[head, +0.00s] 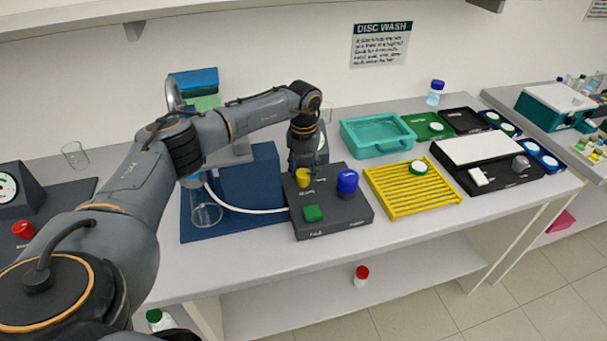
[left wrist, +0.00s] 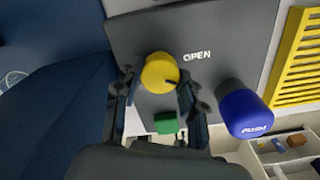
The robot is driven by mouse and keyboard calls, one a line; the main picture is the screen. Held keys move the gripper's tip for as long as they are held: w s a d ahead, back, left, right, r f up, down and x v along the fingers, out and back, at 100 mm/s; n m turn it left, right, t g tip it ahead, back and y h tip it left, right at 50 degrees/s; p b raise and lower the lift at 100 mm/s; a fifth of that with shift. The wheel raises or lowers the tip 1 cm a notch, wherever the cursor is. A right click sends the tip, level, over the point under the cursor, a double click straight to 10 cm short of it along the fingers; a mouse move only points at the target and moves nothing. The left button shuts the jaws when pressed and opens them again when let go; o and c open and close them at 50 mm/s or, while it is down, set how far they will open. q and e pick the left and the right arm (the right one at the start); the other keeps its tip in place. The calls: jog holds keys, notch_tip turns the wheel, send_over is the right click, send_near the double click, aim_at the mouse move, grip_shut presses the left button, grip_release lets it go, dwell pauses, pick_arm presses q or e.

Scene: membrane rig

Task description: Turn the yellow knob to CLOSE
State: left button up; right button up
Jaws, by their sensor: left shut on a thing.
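The yellow knob (head: 303,178) sits on the top of a dark grey control box (head: 335,217), at its back left. In the left wrist view the yellow knob (left wrist: 159,72) shows between my left gripper's fingers, with a dark pointer mark on its right side. The word OPEN is printed just right of it; the CLOSE label cannot be read. My left gripper (left wrist: 155,88) is shut on the knob, one finger on each side. In the head view my left gripper (head: 303,168) comes down onto the knob from above. My right gripper is not in view.
On the same box are a blue PUSH button (head: 347,181) at right and a green square button (head: 313,213) in front. A white tube runs from the box to a flask (head: 206,210) at left. A yellow rack (head: 405,200) stands close to the right.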

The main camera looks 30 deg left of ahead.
aim_at(304, 173)
pick_arm(q)
jog(key=m+b, duration=0.3)
jog(key=m, duration=0.3)
jog(key=shift+f, duration=0.1)
jog(key=m+b, duration=0.1)
jog(key=m, duration=0.2)
jog(key=shift+m, duration=0.4)
jog(key=shift+m+b, duration=0.45)
jog(key=shift+m, duration=0.75)
jog(key=o, duration=1.1)
jog(key=shift+o, duration=0.2)
jog(key=shift+r, duration=0.25)
notch_tip(304, 173, up, 12)
jog(key=shift+f, duration=0.15)
jog(key=shift+f, duration=0.1)
